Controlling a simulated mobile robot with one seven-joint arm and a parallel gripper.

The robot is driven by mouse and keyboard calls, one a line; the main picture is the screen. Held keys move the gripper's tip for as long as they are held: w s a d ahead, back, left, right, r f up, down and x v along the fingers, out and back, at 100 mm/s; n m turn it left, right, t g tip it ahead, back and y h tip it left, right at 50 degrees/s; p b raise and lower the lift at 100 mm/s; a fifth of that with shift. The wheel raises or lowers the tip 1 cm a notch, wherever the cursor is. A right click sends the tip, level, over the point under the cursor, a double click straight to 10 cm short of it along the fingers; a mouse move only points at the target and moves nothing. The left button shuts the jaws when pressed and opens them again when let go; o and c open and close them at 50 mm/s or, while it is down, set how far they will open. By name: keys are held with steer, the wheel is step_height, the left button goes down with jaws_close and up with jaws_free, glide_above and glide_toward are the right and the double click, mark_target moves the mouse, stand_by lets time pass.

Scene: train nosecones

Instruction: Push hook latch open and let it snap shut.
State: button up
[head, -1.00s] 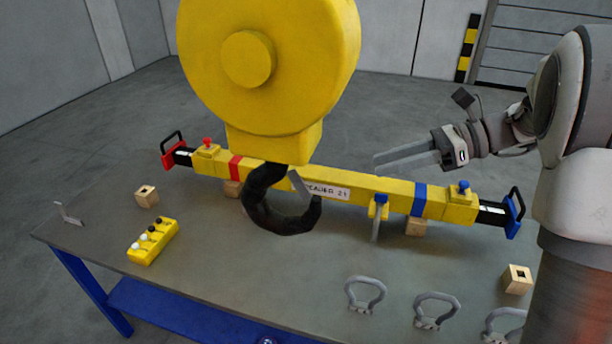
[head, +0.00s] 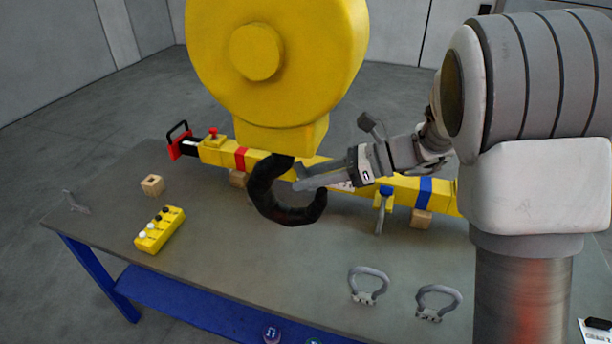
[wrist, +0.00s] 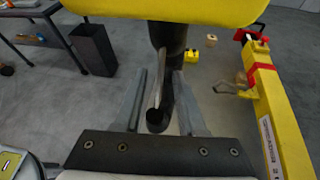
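A black hook (head: 268,203) hangs below the big yellow hoist block (head: 290,60), above the table. In the wrist view the hook's dark shank (wrist: 174,40) and tip (wrist: 157,122) show, with the thin grey hook latch (wrist: 160,70) running up from the tip. My gripper (head: 298,178) is at the hook's mouth, reaching in from the right. Its fingers are apart. In the wrist view my gripper (wrist: 160,76) has one finger on each side of the latch and hook. Whether a finger touches the latch, I cannot tell. My fingers hide the latch in the head view.
A yellow lifting beam (head: 400,187) with red and blue bands lies behind the hook on wooden blocks. A yellow control box (head: 159,230) and grey shackles (head: 369,285) stand on the table (head: 240,270). The wrist view shows a dark bin (wrist: 95,55) on the floor.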

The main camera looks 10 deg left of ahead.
steer(key=shift+a+f, duration=0.15)
steer(key=shift+a, duration=0.2)
jaws_close()
stand_by(1.2)
